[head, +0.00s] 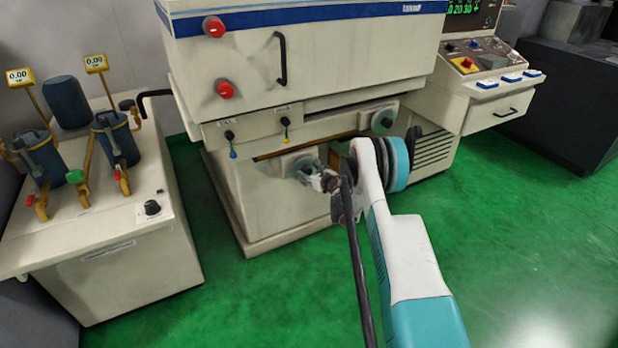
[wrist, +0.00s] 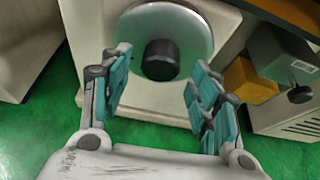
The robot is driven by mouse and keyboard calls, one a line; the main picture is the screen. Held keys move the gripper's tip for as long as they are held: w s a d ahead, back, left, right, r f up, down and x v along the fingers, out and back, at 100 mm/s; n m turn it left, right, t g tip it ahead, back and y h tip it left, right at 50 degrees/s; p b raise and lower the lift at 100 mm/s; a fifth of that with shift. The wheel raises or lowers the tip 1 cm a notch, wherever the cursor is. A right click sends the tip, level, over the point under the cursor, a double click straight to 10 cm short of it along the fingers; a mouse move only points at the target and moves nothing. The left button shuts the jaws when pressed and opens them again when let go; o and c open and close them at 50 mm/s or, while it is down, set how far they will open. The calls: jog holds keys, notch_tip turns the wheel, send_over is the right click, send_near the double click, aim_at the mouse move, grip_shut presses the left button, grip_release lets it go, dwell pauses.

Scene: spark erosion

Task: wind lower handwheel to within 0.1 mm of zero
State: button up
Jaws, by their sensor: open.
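The lower handwheel (wrist: 190,34) is a grey disc with a black hub (wrist: 161,60) at its centre, on the machine's front. In the head view the handwheel (head: 301,166) is partly hidden behind my gripper (head: 318,178). In the wrist view my gripper (wrist: 158,100) is open, with one teal-padded finger to the left and one to the right of the black hub. The hub appears ahead of and between the fingers, and neither finger visibly touches it. The green digital display (head: 466,7) is cut by the top edge of the head view, and I cannot read it with certainty.
A second handwheel (head: 383,121) sits higher to the right on the machine. Two levers (head: 285,128) hang above the lower wheel. A pump cabinet (head: 130,240) with two gauges reading 0.00 stands at left. An orange block (wrist: 250,82) shows at right. Green floor lies open in front.

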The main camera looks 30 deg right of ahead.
jog(key=shift+x, duration=0.95)
jog(key=c, duration=1.1)
jog(key=shift+o, duration=0.2)
jog(key=shift+a+n, duration=0.1)
jog(key=shift+n, duration=0.2)
jog(key=n+h, duration=0.2)
jog(key=shift+a+n, duration=0.1)
jog(key=shift+n, duration=0.2)
jog(key=n+h, duration=0.1)
jog(key=n, duration=0.1)
jog(key=n+t+h, duration=0.1)
jog(key=n, duration=0.1)
jog(key=shift+f+t+h, duration=0.1)
jog(key=shift+t+h, duration=0.2)
jog(key=shift+h, duration=0.1)
jog(key=shift+n, duration=0.3)
